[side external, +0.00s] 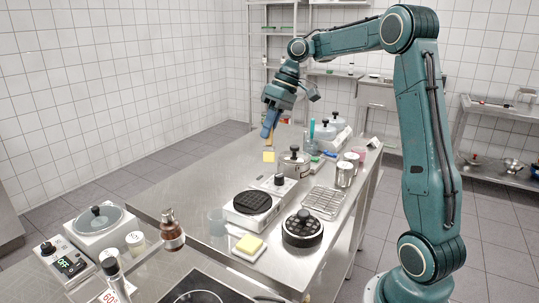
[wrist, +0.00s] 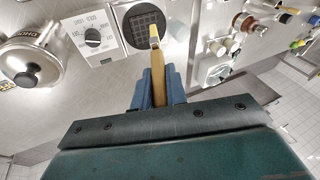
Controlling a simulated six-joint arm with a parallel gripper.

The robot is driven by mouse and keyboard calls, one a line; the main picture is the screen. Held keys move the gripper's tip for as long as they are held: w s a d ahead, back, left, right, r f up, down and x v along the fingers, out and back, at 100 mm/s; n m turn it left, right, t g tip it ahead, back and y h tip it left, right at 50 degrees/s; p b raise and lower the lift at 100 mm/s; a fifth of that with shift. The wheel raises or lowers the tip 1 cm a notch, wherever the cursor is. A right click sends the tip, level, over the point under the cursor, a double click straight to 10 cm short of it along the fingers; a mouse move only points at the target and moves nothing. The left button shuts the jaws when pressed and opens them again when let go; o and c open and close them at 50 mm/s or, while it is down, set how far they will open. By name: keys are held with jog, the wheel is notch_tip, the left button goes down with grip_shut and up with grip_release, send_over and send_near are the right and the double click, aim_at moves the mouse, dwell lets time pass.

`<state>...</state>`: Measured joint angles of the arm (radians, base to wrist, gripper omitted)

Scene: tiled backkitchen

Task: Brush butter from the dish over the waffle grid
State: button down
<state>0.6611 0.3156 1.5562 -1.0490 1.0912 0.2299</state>
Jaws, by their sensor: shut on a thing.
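My gripper (side external: 269,132) is shut on a brush (wrist: 157,75) with a wooden handle and points down, well above the steel table. The brush's pale yellow head (side external: 269,156) hangs below the fingers, apart from everything. The waffle grid (side external: 252,203) is a dark round plate on a white heater with a black knob. In the wrist view the grid (wrist: 143,32) lies beyond the brush tip, which covers part of it. A yellow block (side external: 249,243) sits on a small white dish (side external: 241,254) nearer the front. I cannot make out that dish in the wrist view.
A lidded pot (side external: 294,163) stands behind the heater. A dark pitted round pan (side external: 303,229) and a wire rack (side external: 323,202) are to its right. A clear beaker (side external: 216,222) and an amber bottle (side external: 171,232) stand left. The table's back left is clear.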

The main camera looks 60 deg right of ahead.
jog(key=shift+f, duration=2.4)
jog(key=shift+r, duration=0.45)
